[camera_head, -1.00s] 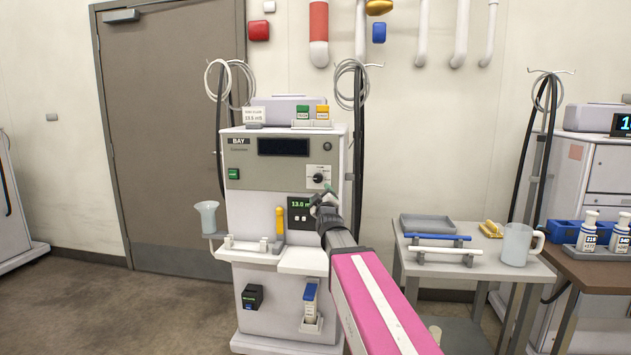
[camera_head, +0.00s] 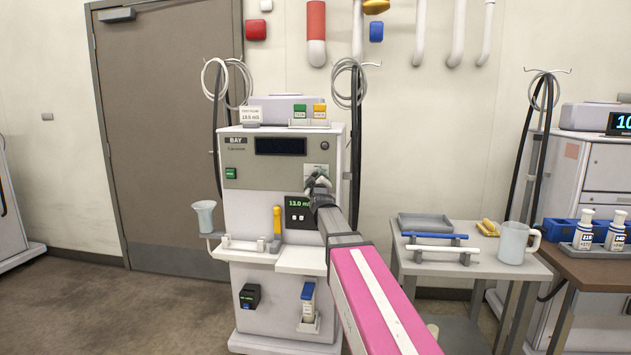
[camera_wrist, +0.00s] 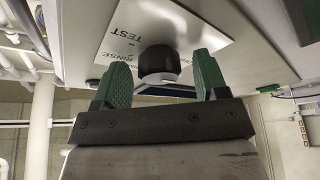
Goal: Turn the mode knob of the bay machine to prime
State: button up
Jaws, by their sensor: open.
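The bay machine (camera_head: 250,180) stands against the wall, left of centre in the head view, with a BAY label on its upper panel. Its mode knob (camera_wrist: 159,63) is a black round knob on a white plate (camera_wrist: 190,25) in the wrist view. TEST and RINSE can be read on the plate; the other markings are hidden. My gripper (camera_wrist: 160,82) is open, with one green fingertip on each side of the knob and gaps showing between. In the head view my gripper (camera_head: 318,183) covers the knob.
A green display (camera_head: 299,204) sits just below the knob panel. A white shelf (camera_head: 300,260) juts out lower down, with a yellow-handled part (camera_head: 277,222) above it. A grey side table (camera_head: 475,258) with a tray and a mug (camera_head: 514,243) stands to the right. Floor at left is clear.

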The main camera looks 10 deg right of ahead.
jog(key=shift+c, duration=0.4)
jog(key=c, duration=0.9)
jog(key=shift+o, duration=0.2)
jog(key=shift+m, duration=0.3)
jog(key=m+g+h, duration=0.1)
jog(key=m+h, duration=0.2)
jog(key=m, duration=0.6)
jog(key=m+g+h, duration=0.2)
jog(key=m+h, duration=0.2)
jog(key=m, duration=0.5)
jog(key=m+g+h, duration=0.1)
jog(key=m+h, duration=0.3)
jog(key=m, duration=0.4)
jog(key=shift+a+m+g, duration=0.3)
jog(key=shift+m, duration=0.1)
jog(key=shift+m+h, duration=0.3)
